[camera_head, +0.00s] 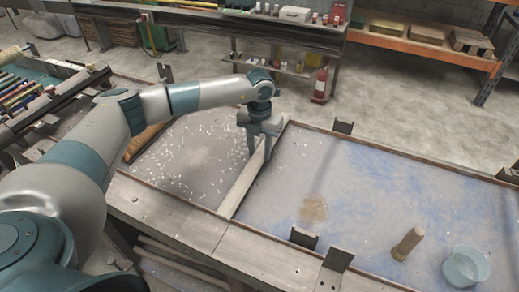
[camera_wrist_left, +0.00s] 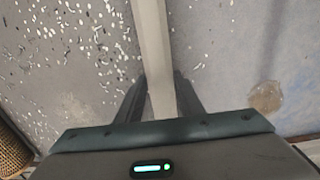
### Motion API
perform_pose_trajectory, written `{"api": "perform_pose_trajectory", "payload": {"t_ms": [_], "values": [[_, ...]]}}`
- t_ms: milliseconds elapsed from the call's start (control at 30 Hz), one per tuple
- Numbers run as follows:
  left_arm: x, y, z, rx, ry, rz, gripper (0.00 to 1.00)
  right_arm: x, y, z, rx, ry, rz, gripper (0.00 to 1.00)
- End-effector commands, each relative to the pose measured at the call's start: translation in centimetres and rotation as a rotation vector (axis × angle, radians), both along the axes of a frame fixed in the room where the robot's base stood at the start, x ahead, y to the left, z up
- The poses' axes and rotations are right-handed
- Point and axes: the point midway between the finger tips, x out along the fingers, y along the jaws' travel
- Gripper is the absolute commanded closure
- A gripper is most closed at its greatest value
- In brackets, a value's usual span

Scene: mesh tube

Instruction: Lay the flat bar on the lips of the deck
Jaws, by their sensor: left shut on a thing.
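My left gripper (camera_head: 259,152) is shut on the flat bar (camera_head: 241,187), a long pale strip, and holds it over the deck. The bar also shows in the left wrist view (camera_wrist_left: 151,32), running away between the two dark fingers of my left gripper (camera_wrist_left: 158,95). In the head view its near end lies close to the near lip of the deck (camera_head: 389,150). I cannot tell whether the bar touches the lips. My right gripper is not in view.
The deck left of the bar is strewn with pale flecks. Dark upright brackets (camera_head: 303,238) stand along the edges. A brown patch (camera_head: 313,208) marks the deck.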

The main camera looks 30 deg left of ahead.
Motion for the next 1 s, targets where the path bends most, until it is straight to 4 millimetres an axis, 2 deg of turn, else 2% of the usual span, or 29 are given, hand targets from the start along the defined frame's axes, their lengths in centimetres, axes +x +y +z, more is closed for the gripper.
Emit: {"api": "perform_pose_trajectory", "payload": {"t_ms": [100, 133, 200, 667, 867, 1000], "values": [[0.1, 0.0, -0.2, -0.001, -0.003, 0.0, 1.0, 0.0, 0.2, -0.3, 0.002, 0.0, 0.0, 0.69], [0.0, 0.0, -0.2, 0.0, 0.0, 0.0, 0.61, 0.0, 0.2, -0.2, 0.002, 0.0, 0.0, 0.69], [0.0, 0.0, -0.2, 0.0, 0.0, 0.0, 0.47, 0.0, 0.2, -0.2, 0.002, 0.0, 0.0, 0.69], [0.0, 0.0, 0.2, -0.001, -0.001, 0.0, 0.47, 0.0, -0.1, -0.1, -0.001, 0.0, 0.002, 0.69], [0.1, 0.0, 2.1, -0.001, -0.005, 0.0, 0.47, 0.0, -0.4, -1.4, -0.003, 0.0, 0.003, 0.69], [0.2, 0.0, 4.4, -0.001, -0.006, -0.001, 0.47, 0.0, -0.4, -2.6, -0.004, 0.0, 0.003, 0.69]]}}
